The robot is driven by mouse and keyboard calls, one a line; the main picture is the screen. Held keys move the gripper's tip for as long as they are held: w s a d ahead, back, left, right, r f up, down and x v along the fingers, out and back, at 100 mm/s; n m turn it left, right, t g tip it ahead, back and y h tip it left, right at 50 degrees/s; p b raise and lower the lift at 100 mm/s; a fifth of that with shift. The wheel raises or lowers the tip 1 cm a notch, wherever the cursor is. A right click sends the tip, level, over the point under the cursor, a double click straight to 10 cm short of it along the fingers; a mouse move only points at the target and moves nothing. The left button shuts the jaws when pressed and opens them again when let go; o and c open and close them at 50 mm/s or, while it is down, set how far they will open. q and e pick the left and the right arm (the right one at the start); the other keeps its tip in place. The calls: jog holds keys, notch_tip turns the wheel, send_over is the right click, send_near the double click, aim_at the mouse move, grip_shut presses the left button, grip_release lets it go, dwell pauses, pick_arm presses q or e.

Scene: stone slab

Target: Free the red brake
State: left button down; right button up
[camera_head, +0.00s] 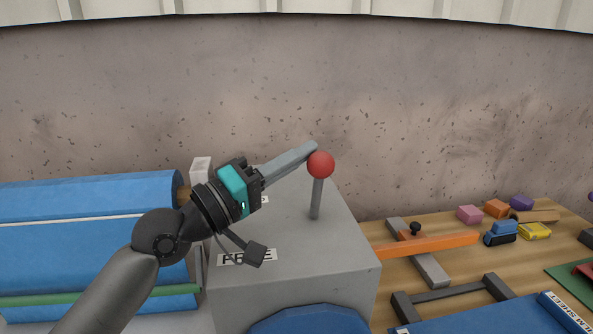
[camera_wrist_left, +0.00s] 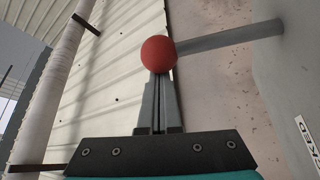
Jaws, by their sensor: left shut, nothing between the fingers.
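The red brake is a lever with a red ball knob (camera_head: 321,165) on a grey rod (camera_head: 317,200). It stands on top of a grey box (camera_head: 290,240), nearly upright in the head view. A label on the box, partly hidden by my arm, seems to read "FREE". My left gripper (camera_head: 314,147) is shut, with nothing between its fingers. Its fingertips are at the knob's upper left in the head view. In the left wrist view the knob (camera_wrist_left: 158,53) shows right at the tips of the closed fingers; whether they touch is unclear. My right gripper is out of view.
A blue roller (camera_head: 90,220) lies left of the box. On the right, a wooden table (camera_head: 400,277) carries an orange bar (camera_head: 430,245), several coloured blocks and a yellow toy car (camera_head: 534,231). A concrete wall (camera_head: 400,100) stands behind.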

pick_arm(q)
jog(key=shift+s+d+f+m+h+b, duration=0.2)
jog(key=shift+s+m+h+b, duration=0.2)
jog(key=shift+s+m+b, duration=0.5)
jog(key=shift+s+d+f+m+h+b, duration=0.15)
jog(key=shift+s+m+h+b, duration=0.35)
jog(key=shift+b, duration=0.75)
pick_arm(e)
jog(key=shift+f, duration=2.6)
pick_arm(q)
jog(key=shift+w, duration=0.1)
